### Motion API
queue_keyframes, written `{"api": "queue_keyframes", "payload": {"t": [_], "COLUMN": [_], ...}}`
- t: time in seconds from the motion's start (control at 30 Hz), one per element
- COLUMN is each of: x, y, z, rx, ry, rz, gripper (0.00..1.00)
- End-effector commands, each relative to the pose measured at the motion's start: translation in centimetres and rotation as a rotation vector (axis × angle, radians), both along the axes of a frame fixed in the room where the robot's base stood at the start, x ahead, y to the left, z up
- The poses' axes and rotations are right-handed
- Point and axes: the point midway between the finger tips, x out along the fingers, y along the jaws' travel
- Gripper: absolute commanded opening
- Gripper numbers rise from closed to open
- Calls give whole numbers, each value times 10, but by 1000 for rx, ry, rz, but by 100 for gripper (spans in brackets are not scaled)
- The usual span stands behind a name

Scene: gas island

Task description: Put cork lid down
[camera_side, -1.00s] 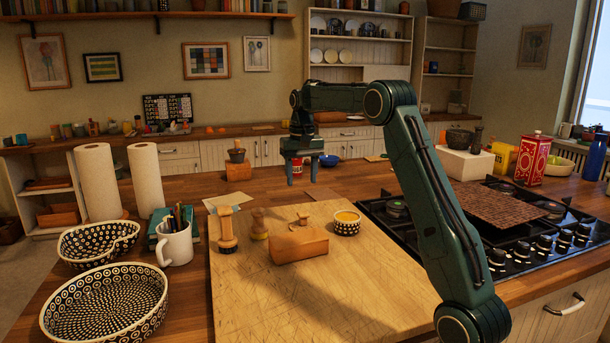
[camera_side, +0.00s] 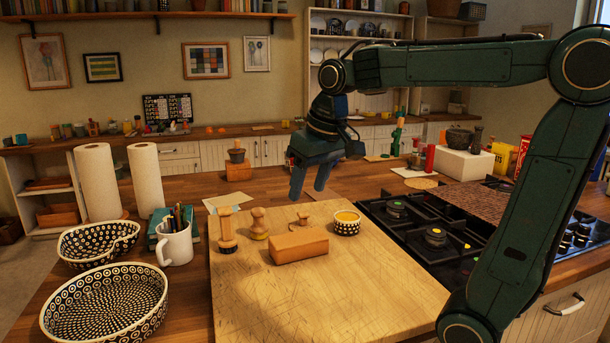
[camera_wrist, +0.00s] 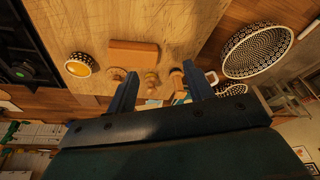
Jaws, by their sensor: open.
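My gripper (camera_side: 309,188) is open above the far edge of the cutting board, its fingers pointing down with nothing between them. In the wrist view my gripper (camera_wrist: 160,88) also has an empty gap between its fingers. A small round tan piece with a knob (camera_side: 303,219) stands on the board behind a wooden block (camera_side: 299,246), partly hidden by it. A flat round tan disc (camera_side: 421,183) lies on the counter behind the stove. I cannot tell which of these, if either, is the cork lid.
On the cutting board (camera_side: 310,300) stand a patterned small bowl (camera_side: 346,228) and two wooden stamps (camera_side: 227,238) (camera_side: 259,223). A white mug (camera_side: 176,246) and patterned baskets (camera_side: 105,303) are at left. The gas stove (camera_side: 400,240) is at right. The board's front is clear.

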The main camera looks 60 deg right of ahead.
Motion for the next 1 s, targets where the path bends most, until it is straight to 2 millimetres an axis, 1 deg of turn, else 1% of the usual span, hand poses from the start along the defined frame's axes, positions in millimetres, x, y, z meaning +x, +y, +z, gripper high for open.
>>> {"api": "queue_keyframes", "payload": {"t": [0.03,0.2,0.4,0.5,0.6,0.7,0.83,1.0], "x": [-12,-49,-90,-107,-119,-126,-130,-130], "y": [10,34,57,64,69,72,73,73], "z": [-1,-12,-33,-44,-54,-60,-63,-63], "rx": [-5,-20,-34,-39,-42,-44,-45,-45], "ry": [-16,-65,-122,-146,-164,-176,-181,-181], "rz": [26,105,198,236,263,282,290,290], "gripper": [52,52,52,52,52,52,52,52]}}
